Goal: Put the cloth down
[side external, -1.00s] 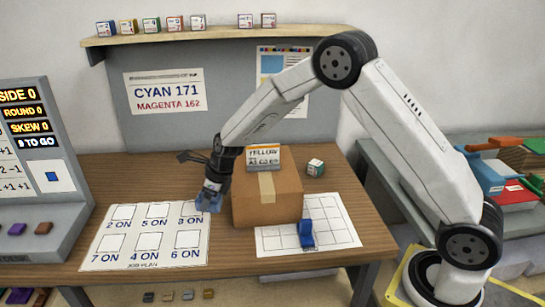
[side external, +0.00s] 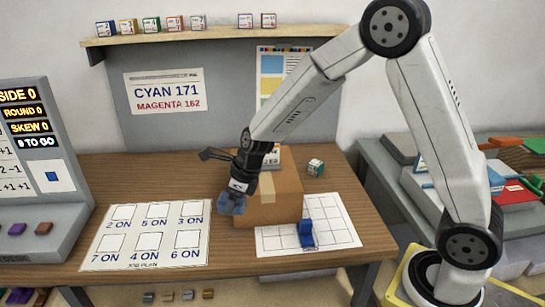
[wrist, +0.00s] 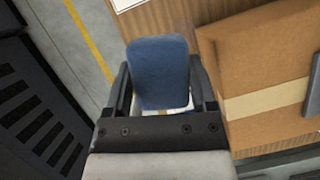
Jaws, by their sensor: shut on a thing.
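A blue cloth (side external: 231,204) hangs from my gripper (side external: 237,190), in front of the left side of the cardboard box in the side view. In the wrist view the cloth (wrist: 160,65) is a rounded blue pad between the two dark fingers of my gripper (wrist: 160,85), which is shut on it. The cloth appears held above the table; the exact gap below it cannot be told.
The cardboard box (side external: 283,200) stands close right of my gripper; its sign is partly hidden. A printed plan sheet (side external: 148,224) lies left. A grid sheet (side external: 340,235) with a blue block (side external: 306,234) lies right. A small cube (side external: 316,167) stands behind. Bare wood shows left (side external: 130,185).

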